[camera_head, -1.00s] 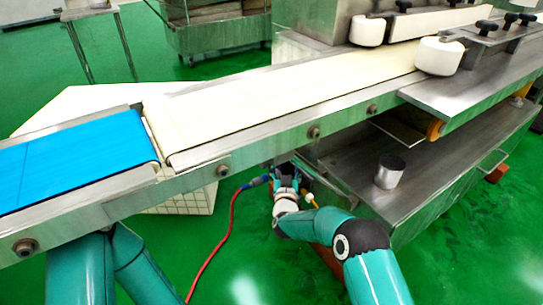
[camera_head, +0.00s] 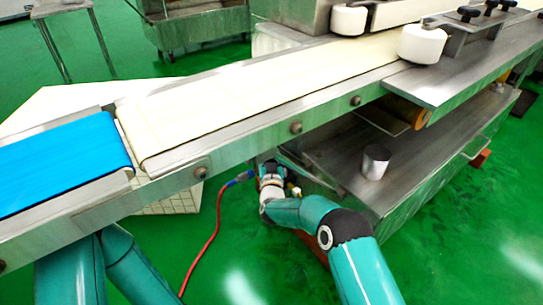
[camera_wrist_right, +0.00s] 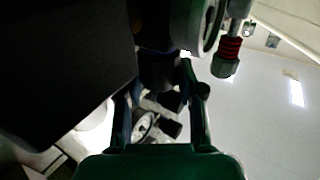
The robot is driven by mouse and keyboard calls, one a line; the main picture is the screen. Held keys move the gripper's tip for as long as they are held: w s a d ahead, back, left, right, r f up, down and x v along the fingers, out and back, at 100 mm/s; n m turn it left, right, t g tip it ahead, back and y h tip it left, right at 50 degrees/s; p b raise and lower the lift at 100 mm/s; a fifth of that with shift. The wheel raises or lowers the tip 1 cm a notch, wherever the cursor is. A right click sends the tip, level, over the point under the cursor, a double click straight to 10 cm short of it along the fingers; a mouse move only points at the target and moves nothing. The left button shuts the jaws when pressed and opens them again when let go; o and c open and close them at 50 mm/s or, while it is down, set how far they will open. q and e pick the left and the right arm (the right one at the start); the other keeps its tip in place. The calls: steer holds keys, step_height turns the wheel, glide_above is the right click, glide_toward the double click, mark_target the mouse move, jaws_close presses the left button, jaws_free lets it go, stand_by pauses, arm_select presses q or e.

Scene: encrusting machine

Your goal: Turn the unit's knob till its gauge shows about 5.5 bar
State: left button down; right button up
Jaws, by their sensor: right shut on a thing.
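The unit's dark knob (camera_wrist_right: 160,72) is at the upper middle of the right wrist view, with my right gripper (camera_wrist_right: 161,80) shut on it. One finger is on each side of the knob. Just above and right of it is a round, pale-rimmed part (camera_wrist_right: 196,25), likely the gauge, seen nearly edge-on; its face and reading cannot be made out. In the head view my right wrist (camera_head: 270,180) reaches under the conveyor's edge, and the fingers and unit are hidden there. My left arm runs under the blue belt at lower left; its gripper is hidden.
A red hose (camera_head: 208,240) with a blue fitting (camera_head: 238,179) runs beside my right wrist. The conveyor (camera_head: 250,105) passes above it. A red-ringed fitting (camera_wrist_right: 230,48) hangs right of the round part.

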steer(key=shift+a+m+h, duration=0.2)
steer(key=shift+m+h, duration=0.6)
steer(key=shift+h, duration=0.4)
steer(key=shift+m+g+h, duration=0.5)
steer(key=shift+m+h, duration=0.9)
steer(key=shift+h, duration=0.8)
steer(key=o, duration=1.2)
steer(key=shift+c, duration=0.2)
